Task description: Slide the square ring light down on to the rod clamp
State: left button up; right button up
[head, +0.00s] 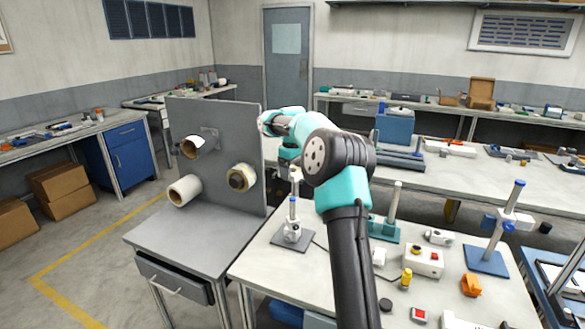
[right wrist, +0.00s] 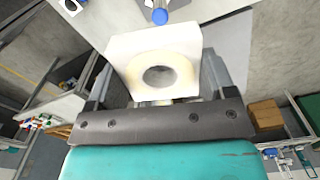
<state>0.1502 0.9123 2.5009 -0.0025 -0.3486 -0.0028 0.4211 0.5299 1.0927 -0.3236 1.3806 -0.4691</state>
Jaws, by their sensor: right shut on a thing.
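The square ring light (right wrist: 190,47) is a white square block with a round hole, held between the fingers of my right gripper (right wrist: 163,82) in the right wrist view. In the head view a small white part of the ring light (head: 295,174) shows beside my arm, above an upright rod with a blue tip (head: 292,203). The rod clamp (head: 291,232) is white and sits low on that rod, on a grey base plate. In the right wrist view the blue tip (right wrist: 160,16) lies just beyond the ring light's edge, apart from its hole. My left gripper is not in view.
A grey upright panel (head: 224,185) with several rolls on pegs stands left of the rod. On the white bench are a teal stand (head: 384,228), a control box with buttons (head: 423,262) and a blue-based rod stand (head: 487,260). My right arm hides the bench's middle.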

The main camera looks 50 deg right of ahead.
jog(key=shift+f, duration=1.5)
jog(key=shift+f, duration=0.1)
send_over(293, 208)
jog(key=w, duration=0.1)
jog(key=shift+d+f, duration=0.2)
jog(key=shift+f, duration=1)
jog(key=shift+d+f, duration=0.2)
jog(key=shift+f, duration=1)
jog(key=shift+f, duration=0.15)
jog(key=shift+f, duration=2.35)
jog(key=shift+f, duration=0.15)
jog(key=shift+f, duration=1.4)
jog(key=shift+f, duration=0.15)
